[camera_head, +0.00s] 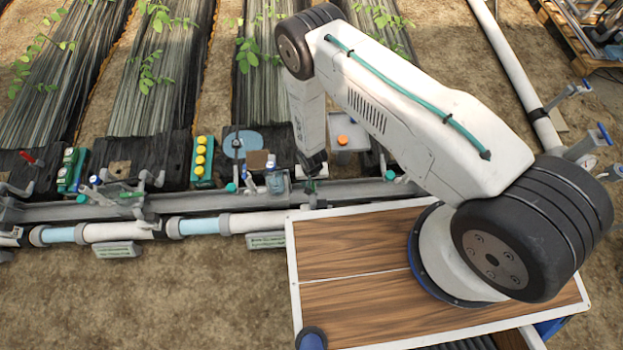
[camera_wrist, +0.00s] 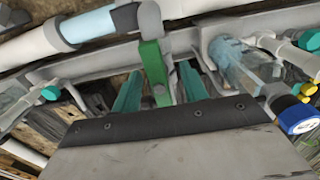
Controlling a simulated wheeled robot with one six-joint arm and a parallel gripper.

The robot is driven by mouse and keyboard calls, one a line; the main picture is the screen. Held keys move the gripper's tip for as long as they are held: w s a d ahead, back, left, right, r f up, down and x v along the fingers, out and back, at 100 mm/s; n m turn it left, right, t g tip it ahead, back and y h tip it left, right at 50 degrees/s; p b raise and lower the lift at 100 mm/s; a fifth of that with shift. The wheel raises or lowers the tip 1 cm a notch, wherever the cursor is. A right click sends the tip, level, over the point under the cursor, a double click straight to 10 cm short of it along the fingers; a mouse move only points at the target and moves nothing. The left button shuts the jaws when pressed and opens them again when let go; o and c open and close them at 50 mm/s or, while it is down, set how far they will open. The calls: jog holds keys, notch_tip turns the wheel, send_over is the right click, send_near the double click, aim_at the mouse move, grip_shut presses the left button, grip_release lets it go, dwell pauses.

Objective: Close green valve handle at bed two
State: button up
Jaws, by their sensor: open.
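My gripper (camera_head: 312,168) reaches down to the pipe rail in front of the plant beds. In the wrist view its two teal fingers (camera_wrist: 160,76) are open, one on each side of a green valve handle (camera_wrist: 154,70). The handle is a flat upright bar standing between the fingers, with gaps seen beside it, and its lower end is near the dark gripper edge. In the head view a small green part (camera_head: 310,187) shows just under my gripper, partly hidden by it. Another green handle (camera_head: 132,194) lies along the rail further left. I cannot read which bed each belongs to.
A grey rail (camera_head: 240,198) and a white pipe (camera_head: 110,232) with clear blue sections run across. A blue-capped fitting (camera_wrist: 298,117) and a clear filter cup (camera_wrist: 240,62) are right of the fingers. A box with yellow caps (camera_head: 202,158) stands left. Bare soil lies in front.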

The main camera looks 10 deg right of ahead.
grip_shut()
jog(key=m, duration=0.4)
jog(key=shift+m, duration=0.3)
jog(key=m, duration=0.4)
jog(key=shift+m, duration=0.3)
jog(key=m, duration=1)
jog(key=shift+o, duration=0.2)
grip_release()
notch_tip(320, 180, up, 10)
